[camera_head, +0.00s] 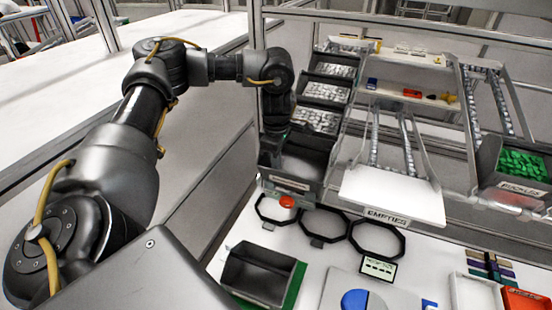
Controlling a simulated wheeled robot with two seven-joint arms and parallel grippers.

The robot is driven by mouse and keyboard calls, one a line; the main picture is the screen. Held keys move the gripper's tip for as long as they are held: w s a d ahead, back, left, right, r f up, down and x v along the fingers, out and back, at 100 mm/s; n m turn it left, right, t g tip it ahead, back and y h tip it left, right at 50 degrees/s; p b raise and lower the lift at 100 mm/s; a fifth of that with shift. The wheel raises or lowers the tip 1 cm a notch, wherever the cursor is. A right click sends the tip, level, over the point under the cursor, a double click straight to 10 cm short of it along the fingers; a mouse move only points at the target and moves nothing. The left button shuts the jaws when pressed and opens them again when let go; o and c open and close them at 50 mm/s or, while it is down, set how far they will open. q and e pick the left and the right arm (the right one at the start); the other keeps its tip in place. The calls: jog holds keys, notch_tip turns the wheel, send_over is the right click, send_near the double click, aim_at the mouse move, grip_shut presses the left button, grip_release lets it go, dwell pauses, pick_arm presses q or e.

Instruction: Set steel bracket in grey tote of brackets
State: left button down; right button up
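My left arm comes in from the left, and its gripper (272,150) points down at the left side of the front grey tote (292,186). The fingertips are dark and small against the tote, so I cannot tell whether they are open or shut. I cannot make out a steel bracket in or near the gripper. The front tote has a label on its face, too small to read, and its visible inside looks bare grey. Behind it, several grey totes (346,87) hold small pale metal-looking parts. My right gripper is not in view.
A white chute marked EMPTIES (392,196) stands right of the totes. A bin of green buckles (522,163) is at the far right. Black rings (376,238), a red button (287,201) and an open dark grey bin (257,275) are on the white bench. Metal rack posts stand close to my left arm.

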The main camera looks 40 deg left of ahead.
pick_arm(q)
jog(key=shift+s+f, duration=0.15)
jog(key=shift+f, duration=0.15)
jog(key=c, duration=1.9)
grip_release()
jog(key=shift+c, duration=0.2)
jog(key=shift+s+f, duration=0.1)
jog(key=shift+f, duration=0.05)
jog(key=shift+r, duration=0.25)
notch_tip(320, 180, up, 13)
jog(key=b, duration=0.1)
jog(key=shift+w, duration=0.25)
